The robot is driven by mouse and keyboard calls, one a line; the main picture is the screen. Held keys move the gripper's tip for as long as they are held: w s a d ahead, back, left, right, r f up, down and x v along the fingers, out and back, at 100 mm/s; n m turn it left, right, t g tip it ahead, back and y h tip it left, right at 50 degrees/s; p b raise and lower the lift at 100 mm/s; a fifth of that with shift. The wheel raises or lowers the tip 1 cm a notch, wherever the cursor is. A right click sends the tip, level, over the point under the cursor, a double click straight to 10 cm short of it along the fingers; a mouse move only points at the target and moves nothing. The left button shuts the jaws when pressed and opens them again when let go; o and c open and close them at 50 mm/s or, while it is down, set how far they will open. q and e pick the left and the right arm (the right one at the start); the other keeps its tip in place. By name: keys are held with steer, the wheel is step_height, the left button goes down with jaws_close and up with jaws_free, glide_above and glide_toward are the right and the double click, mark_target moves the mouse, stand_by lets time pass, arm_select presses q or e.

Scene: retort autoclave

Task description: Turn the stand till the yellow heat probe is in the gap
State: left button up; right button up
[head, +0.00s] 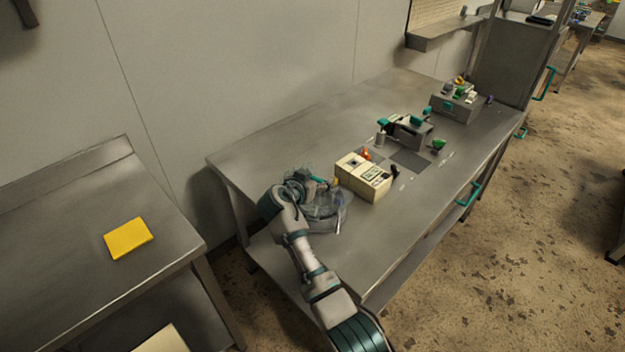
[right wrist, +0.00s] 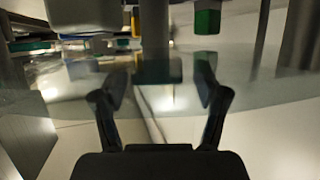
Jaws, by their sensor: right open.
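A clear, round-walled guard (head: 328,212) stands on the steel table, left of a cream box. The stand is largely hidden behind my right arm and the guard; I cannot make out its shape. A small yellow-orange piece (head: 336,183) shows by my right gripper (head: 318,184); I cannot tell if it is the heat probe. In the right wrist view my right gripper (right wrist: 160,92) is open. A dark teal block (right wrist: 159,70) shows beyond and between its fingers; contact cannot be told. A green-ended piece (right wrist: 207,21) hangs at upper right. The gap is not clear. My left gripper is out of view.
The cream box (head: 364,180) stands close right of the guard. A grey device with teal parts (head: 408,131) and a grey box (head: 455,104) stand farther along the table. A yellow pad (head: 128,239) lies on the left table. The table's front strip is mostly clear.

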steer(key=v, duration=1.2)
steer(key=shift+w+a, duration=0.1)
